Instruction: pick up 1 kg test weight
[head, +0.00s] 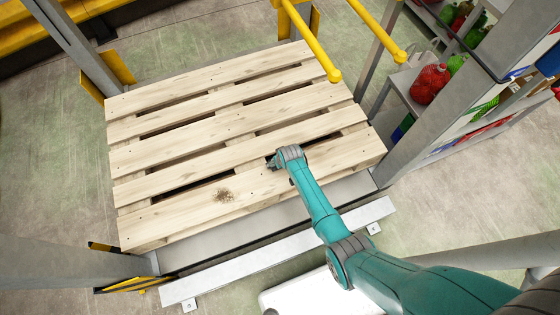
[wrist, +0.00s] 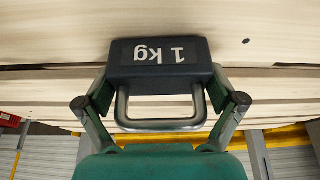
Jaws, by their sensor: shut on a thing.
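The 1 kg test weight (wrist: 160,58) is a dark block with a "1 kg" label, upside down in the wrist view, and a grey metal loop handle. My gripper (wrist: 160,92) has one finger on each side of it and is shut on it. In the head view my gripper (head: 273,162) is low over the front part of the wooden pallet (head: 190,160). There the weight is too small and covered to make out clearly. I cannot tell whether it touches the boards.
Yellow rails (head: 312,38) stand behind the pallet, and grey posts stand around its corners. A shelf (head: 425,130) with red and green net bags is at the right. A grey metal beam (head: 280,252) runs along the pallet's front. Gaps lie between the boards.

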